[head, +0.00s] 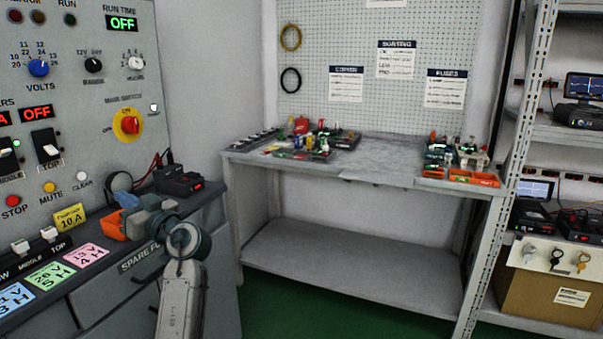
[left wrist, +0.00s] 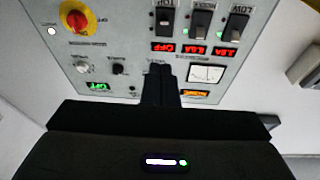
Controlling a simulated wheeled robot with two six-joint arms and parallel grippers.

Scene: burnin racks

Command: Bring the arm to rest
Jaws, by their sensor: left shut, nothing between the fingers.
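My left arm comes up from the bottom of the head view, with its grey and teal wrist in front of the counter by the control panel (head: 85,75). My left gripper (head: 146,204) is at the end of this wrist, and its fingers are hard to make out there. In the left wrist view the two dark fingers of the gripper (left wrist: 160,73) are together and empty, with the panel (left wrist: 120,45) upside down behind them. My right gripper is in neither view.
An orange bin (head: 112,229) and a black device (head: 178,184) stand on the counter close to my left gripper. A grey workbench (head: 375,160) with tools and parts stands at the back. A metal shelf rack (head: 510,190) stands at the right. Green floor shows between.

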